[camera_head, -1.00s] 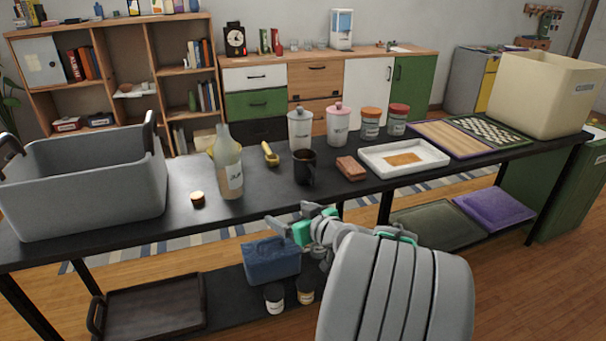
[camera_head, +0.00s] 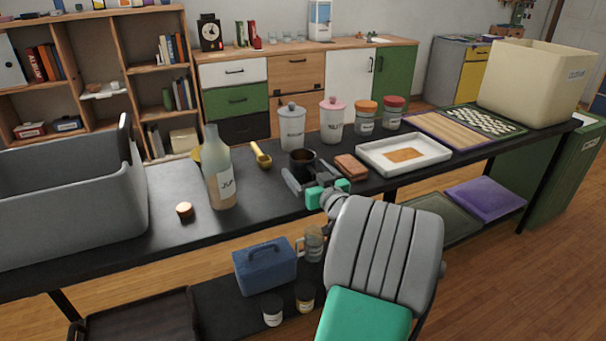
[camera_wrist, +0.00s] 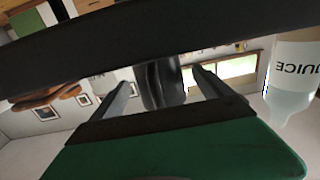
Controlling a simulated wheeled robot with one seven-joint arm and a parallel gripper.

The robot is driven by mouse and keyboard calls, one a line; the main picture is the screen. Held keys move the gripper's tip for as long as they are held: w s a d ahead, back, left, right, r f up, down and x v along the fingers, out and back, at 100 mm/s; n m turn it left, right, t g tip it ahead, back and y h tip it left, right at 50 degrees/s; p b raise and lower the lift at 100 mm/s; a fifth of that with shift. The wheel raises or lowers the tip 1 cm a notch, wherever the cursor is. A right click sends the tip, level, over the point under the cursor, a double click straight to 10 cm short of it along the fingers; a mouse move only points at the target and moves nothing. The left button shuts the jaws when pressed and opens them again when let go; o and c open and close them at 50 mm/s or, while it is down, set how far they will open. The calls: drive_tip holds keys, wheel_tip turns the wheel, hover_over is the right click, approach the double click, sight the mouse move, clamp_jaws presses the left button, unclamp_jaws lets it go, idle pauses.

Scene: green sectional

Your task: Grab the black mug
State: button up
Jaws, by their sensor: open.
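The black mug (camera_head: 301,159) stands upright on the black table, its lower part hidden behind my gripper in the head view. My gripper (camera_head: 305,183) is at the mug's near side, its fingers open and pointing toward it. In the wrist view, a dark rounded shape that looks like the mug (camera_wrist: 160,84) lies between and beyond the two fingers of my gripper (camera_wrist: 160,88). I cannot tell whether the fingers touch the mug.
A juice bottle (camera_head: 222,170) stands left of the mug, with a yellow scoop (camera_head: 261,156) between. A reddish-brown block (camera_head: 350,167) lies close on the right, then a white tray (camera_head: 370,155). Lidded canisters (camera_head: 292,126) stand behind. A grey bin (camera_head: 70,200) is far left.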

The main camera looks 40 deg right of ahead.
drive_tip(key=shift+x, duration=1)
drive_tip(key=c, duration=1.9)
